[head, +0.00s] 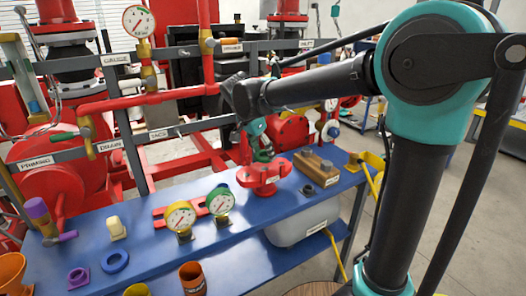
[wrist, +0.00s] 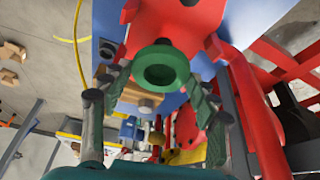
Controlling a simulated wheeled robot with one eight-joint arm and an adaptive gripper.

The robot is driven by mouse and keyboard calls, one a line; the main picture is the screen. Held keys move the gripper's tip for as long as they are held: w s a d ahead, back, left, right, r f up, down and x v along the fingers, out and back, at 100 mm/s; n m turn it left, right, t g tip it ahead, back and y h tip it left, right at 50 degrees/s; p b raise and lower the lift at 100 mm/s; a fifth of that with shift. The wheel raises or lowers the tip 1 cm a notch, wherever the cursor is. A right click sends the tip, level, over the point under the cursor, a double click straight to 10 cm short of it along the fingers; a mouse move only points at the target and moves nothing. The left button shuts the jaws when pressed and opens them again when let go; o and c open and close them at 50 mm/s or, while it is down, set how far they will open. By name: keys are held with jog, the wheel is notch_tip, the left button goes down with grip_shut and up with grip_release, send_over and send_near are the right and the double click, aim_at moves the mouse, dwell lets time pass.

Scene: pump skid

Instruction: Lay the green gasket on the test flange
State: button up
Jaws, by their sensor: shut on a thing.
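The green gasket (wrist: 178,62) is a thick ring held between the two fingers of my gripper (wrist: 160,76) in the wrist view. In the head view the gasket (head: 263,156) shows small and partly hidden at my gripper (head: 261,150), just above the red test flange (head: 262,181). The flange stands on the blue bench top, and its red body (wrist: 185,20) shows behind the gasket in the wrist view. I cannot tell whether the gasket touches the flange.
A wooden block with dark fittings (head: 318,166) stands right of the flange. Two pressure gauges (head: 181,217) stand to its left. A blue ring (head: 115,262) and a purple ring (head: 78,276) lie at the bench's left. Red pipes and grey labelled rails (head: 165,132) are behind.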

jog(key=shift+f, duration=2.2)
dwell(0.5)
jog(key=o, duration=1.2)
jog(key=shift+r, duration=0.1)
